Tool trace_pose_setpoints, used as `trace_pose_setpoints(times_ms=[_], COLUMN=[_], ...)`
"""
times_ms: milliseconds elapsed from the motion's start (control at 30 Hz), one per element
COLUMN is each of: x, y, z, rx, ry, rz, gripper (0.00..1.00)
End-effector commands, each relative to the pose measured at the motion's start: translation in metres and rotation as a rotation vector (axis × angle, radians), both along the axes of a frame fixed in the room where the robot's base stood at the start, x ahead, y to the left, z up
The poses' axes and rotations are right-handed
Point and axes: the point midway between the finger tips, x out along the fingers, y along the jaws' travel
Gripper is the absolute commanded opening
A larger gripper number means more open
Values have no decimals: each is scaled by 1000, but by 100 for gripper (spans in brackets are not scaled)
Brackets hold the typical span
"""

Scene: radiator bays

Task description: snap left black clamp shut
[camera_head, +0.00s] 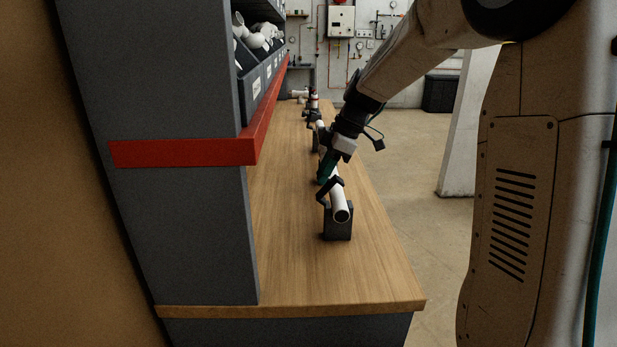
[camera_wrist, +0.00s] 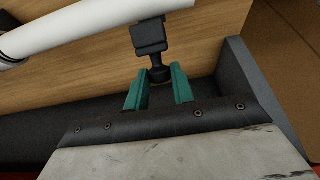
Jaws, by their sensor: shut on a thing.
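A white pipe (camera_head: 341,205) lies along the bench, its near open end resting in a black block (camera_head: 338,226). A black clamp (camera_head: 325,192) with a bent lever stands at the pipe near that end. In the wrist view a black clamp part (camera_wrist: 149,36) sticks out from the white pipe (camera_wrist: 80,24) and ends in a rounded knob. My gripper (camera_head: 326,172) reaches down at the pipe just behind the near block. In the wrist view its green fingers (camera_wrist: 159,88) are closed around the knob's tip. The clamp's seat on the pipe is partly out of view.
The wooden bench top (camera_head: 290,260) is clear in front. A grey shelf unit with a red rail (camera_head: 185,152) and bins of white fittings (camera_head: 258,40) stands left. Further black clamps (camera_head: 311,115) stand farther along the bench. Open floor lies right.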

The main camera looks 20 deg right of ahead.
Motion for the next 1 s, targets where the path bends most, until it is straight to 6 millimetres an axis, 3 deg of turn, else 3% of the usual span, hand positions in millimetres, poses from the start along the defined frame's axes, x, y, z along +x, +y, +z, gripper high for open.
trace_pose_setpoints(times_ms=[100,400,1000], x=[-4,-14,-26], y=[-18,-43,-71], z=[-1,-9,-31], rx=[101,366,764], ry=[-45,-152,-317], rz=[-15,-16,-11], gripper=[0,0,0])
